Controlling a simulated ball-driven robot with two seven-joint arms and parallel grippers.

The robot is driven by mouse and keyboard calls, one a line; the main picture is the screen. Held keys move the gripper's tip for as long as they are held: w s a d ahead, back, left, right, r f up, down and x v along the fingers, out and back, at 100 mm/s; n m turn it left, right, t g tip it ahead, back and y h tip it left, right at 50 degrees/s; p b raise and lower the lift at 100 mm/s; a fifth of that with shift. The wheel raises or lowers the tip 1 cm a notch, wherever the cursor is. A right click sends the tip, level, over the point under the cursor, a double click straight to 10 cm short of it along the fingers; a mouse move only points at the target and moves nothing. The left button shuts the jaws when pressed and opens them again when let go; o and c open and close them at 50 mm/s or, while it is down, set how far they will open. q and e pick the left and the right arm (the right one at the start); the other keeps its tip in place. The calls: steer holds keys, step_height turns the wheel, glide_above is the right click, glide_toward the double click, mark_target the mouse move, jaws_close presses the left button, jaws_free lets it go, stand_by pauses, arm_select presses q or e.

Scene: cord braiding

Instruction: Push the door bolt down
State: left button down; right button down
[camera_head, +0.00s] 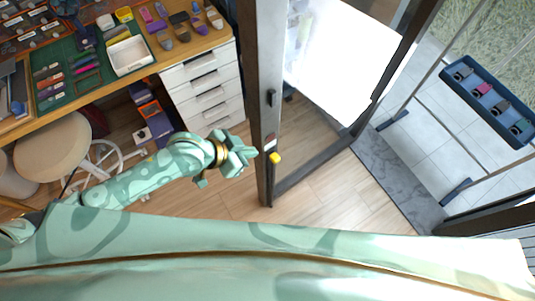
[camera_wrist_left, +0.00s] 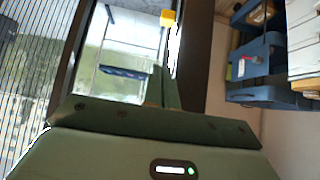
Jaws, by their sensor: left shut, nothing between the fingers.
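The door bolt shows as a small yellow knob (camera_head: 275,157) low on the dark door frame (camera_head: 262,80). In the left wrist view the yellow knob (camera_wrist_left: 168,18) is at the top, ahead of the fingers. My left gripper (camera_head: 254,153) is shut and empty. Its fingertips are just left of the knob, close to the frame's edge; I cannot tell whether they touch it. In the left wrist view the shut fingers (camera_wrist_left: 157,85) point up toward the knob. The bolt's rod and its lower end cannot be made out. My right gripper is not in view.
A white drawer unit (camera_head: 205,88) and a cluttered workbench (camera_head: 190,52) are at the left. A blue tray (camera_head: 487,98) hangs on a rack outside at the right. Wooden floor (camera_head: 320,175) lies clear around the door's foot.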

arm_select(q)
steer(key=b, duration=0.5)
glide_above(273, 162)
step_height(273, 162, down, 8)
steer(key=shift+a+f+b, duration=0.15)
steer(key=shift+a+f, duration=0.05)
steer(key=shift+f, duration=0.35)
steer(key=shift+a+f+b, duration=0.15)
steer(key=shift+f, duration=0.8)
steer(key=f, duration=0.1)
steer(key=f+b, duration=0.2)
steer(key=shift+s+a+f, duration=0.1)
steer(key=shift+s+f, duration=0.15)
steer(key=shift+f, duration=0.1)
